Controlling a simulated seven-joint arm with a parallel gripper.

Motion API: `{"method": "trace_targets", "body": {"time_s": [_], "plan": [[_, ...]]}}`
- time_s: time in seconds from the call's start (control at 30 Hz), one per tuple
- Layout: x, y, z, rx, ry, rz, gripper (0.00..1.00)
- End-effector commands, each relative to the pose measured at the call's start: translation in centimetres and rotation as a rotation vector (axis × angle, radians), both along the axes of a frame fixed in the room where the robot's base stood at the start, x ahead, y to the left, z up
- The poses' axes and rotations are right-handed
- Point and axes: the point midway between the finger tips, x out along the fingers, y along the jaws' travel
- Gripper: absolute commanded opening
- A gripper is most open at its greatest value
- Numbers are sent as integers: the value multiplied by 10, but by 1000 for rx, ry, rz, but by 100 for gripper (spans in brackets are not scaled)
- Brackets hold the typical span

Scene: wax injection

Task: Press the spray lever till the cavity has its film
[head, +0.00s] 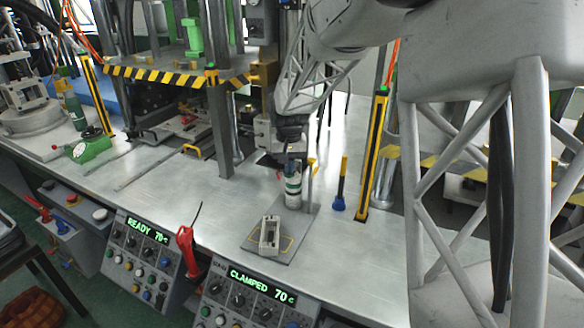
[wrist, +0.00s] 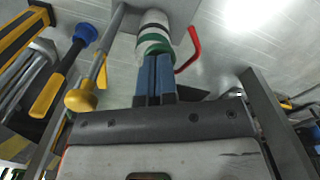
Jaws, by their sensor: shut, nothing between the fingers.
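A white spray can (head: 292,188) with a green band stands at the back of a small grey plate (head: 291,226). It also shows in the wrist view (wrist: 153,32). A curved red lever (wrist: 190,48) sticks out beside the can. A metal post with a yellow knob (wrist: 81,99) stands close by on the other side. A pale mould block (head: 269,236) with an open cavity lies at the front of the plate; whether film coats the cavity is too small to tell. My gripper (wrist: 155,78) is shut and empty, its blue fingertips over the can's top; contact is unclear.
A yellow and blue tool (head: 341,184) stands right of the can, beside a yellow-black post (head: 373,155). A press frame with a striped edge (head: 175,77) stands behind left. Two control panels read READY (head: 147,230) and CLAMPED (head: 262,284). The bench left of the plate is clear.

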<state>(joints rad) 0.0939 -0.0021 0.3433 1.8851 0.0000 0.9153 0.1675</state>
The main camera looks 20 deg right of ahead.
Motion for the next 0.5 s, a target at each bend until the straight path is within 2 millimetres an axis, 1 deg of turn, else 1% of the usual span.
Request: {"method": "trace_targets", "body": {"time_s": [0.2, 0.5], "plan": [[0, 0, -6, 0, 0, 0, 0], [0, 0, 0, 0, 0, 0, 0]]}}
